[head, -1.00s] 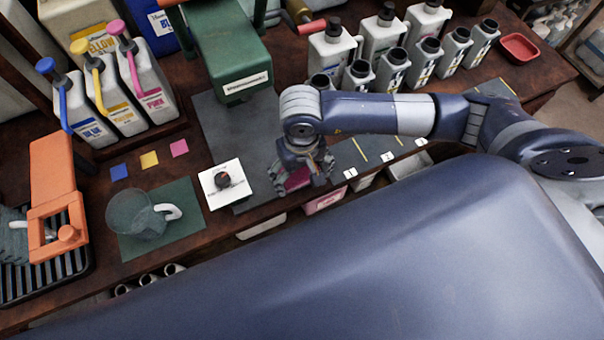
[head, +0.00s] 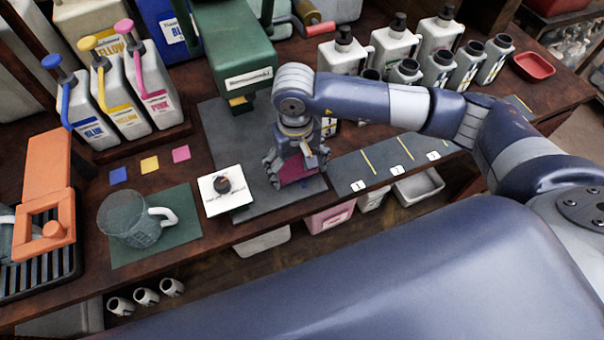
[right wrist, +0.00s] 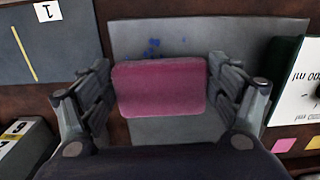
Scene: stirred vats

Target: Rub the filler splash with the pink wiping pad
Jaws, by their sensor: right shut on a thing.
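My right gripper (head: 297,168) is shut on the pink wiping pad (head: 299,171), over the front part of the grey mat. In the right wrist view the pad (right wrist: 160,88) lies flat between the two fingers of the gripper (right wrist: 162,80), one finger at each side. Small blue spots of the filler splash (right wrist: 153,46) show on the grey mat (right wrist: 200,35), just past the pad's far edge. I cannot tell whether the pad touches the mat or whether it covers more spots. My left gripper is not in view.
A clear jug (head: 130,222) sits on a green mat. The green dispenser (head: 235,50) rises behind the mat. Several grey bottles (head: 440,65) stand at the back right.

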